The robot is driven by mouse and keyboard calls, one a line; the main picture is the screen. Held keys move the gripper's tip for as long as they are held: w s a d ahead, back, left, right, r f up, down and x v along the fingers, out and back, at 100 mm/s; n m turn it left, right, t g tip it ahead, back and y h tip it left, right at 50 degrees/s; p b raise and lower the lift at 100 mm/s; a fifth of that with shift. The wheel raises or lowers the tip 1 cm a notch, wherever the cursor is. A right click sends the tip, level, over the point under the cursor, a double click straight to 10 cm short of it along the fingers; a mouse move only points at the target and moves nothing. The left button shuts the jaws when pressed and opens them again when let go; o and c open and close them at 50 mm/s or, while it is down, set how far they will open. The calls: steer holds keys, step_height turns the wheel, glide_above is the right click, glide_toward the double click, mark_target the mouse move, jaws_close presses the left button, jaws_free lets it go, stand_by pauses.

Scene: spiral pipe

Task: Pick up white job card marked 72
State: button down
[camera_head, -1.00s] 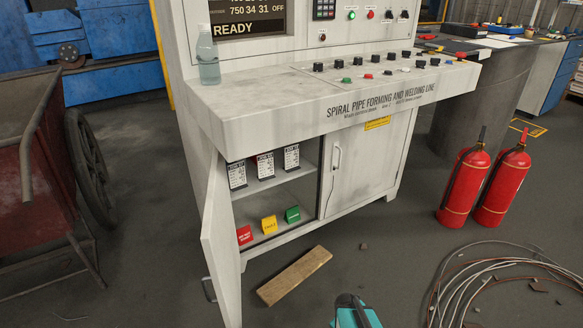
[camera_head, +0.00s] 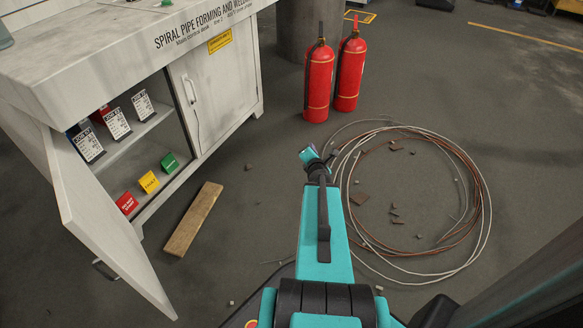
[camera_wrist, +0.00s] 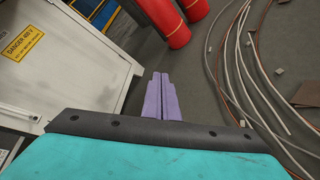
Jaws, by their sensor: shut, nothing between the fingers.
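Several white job cards with black headers stand on the upper shelf of the open cabinet, at the left in the head view: a left card (camera_head: 88,146), a middle card (camera_head: 117,123) and a right card (camera_head: 143,105). Their numbers are too small to read, so I cannot tell which is marked 72. My gripper (camera_head: 308,155) is out over the floor, right of the cabinet and apart from the cards. In the wrist view its purple fingers (camera_wrist: 162,97) are together and empty. No card shows in the wrist view.
The cabinet door (camera_head: 95,215) stands open at the left. Red, yellow and green signs (camera_head: 149,182) sit on the lower shelf. A wooden plank (camera_head: 194,219) lies on the floor. Two fire extinguishers (camera_head: 319,85) and a wire coil (camera_head: 484,200) are at the right.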

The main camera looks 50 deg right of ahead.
steer(key=s+d+r+n+t, duration=0.2)
steer(key=s+d+r+n, duration=0.2)
steer(key=s+r+n, duration=0.1)
steer(key=s+d+r+n+t, duration=0.2)
steer(key=s+d+r+n, duration=0.2)
steer(key=r+n, duration=0.3)
steer(key=shift+s+d+r+t+h, duration=0.35)
steer(key=shift+s+r, duration=0.45)
steer(key=shift+r, duration=0.4)
steer(key=shift+a, duration=0.1)
